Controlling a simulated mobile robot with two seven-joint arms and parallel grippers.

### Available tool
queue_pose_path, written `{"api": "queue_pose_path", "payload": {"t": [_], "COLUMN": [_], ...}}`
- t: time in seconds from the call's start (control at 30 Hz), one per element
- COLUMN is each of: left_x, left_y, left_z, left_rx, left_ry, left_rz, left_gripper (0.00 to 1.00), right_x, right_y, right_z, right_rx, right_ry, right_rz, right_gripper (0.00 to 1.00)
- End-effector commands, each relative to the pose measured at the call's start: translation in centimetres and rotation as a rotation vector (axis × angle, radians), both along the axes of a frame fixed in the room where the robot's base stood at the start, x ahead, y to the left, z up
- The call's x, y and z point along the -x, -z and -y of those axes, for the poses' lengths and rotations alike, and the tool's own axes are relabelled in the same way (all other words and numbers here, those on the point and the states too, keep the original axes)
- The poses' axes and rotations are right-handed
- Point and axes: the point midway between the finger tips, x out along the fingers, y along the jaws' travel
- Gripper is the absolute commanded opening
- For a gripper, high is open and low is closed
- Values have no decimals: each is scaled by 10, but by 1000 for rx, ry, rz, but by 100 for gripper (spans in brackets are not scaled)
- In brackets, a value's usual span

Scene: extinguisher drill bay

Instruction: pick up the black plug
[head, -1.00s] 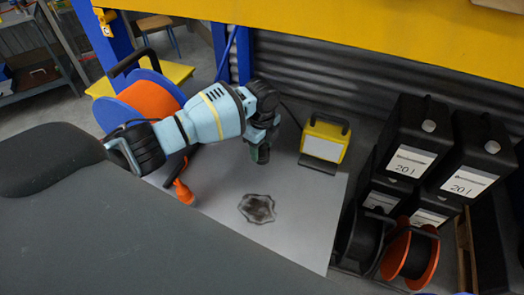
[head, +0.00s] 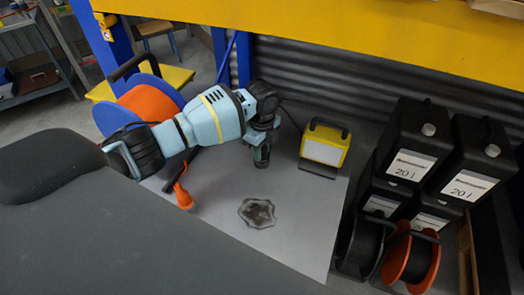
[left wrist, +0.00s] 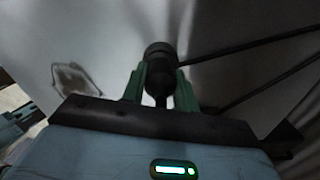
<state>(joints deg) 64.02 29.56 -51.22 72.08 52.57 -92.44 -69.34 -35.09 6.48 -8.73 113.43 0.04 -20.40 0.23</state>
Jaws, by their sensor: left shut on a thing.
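The black plug (left wrist: 160,62) is between the two green fingers of my left gripper (left wrist: 160,85) in the left wrist view, and the fingers are shut on it. The plug is hard to make out there against the dark gripper. A dark cable runs from near the plug to the right in the left wrist view. My right gripper is in neither view.
A yellow work lamp (head: 325,145) stands just right of my left gripper. Black canisters (head: 410,145) and smaller reels (head: 408,258) stand at the right.

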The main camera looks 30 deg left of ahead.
Motion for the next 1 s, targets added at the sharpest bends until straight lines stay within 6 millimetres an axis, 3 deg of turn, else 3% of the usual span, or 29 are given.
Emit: {"api": "queue_pose_path", "payload": {"t": [0.2,0.7,1.0], "left_x": [-2,62,82], "left_y": [-32,-40,-43], "left_z": [0,100,130], "left_rx": [1,3,1], "left_ry": [0,4,1], "left_rz": [8,6,5], "left_gripper": [2,2,2], "right_x": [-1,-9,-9], "right_y": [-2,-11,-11], "right_z": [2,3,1], "right_rx": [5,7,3], "right_ry": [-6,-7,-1], "right_rz": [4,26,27], "right_gripper": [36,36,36]}}
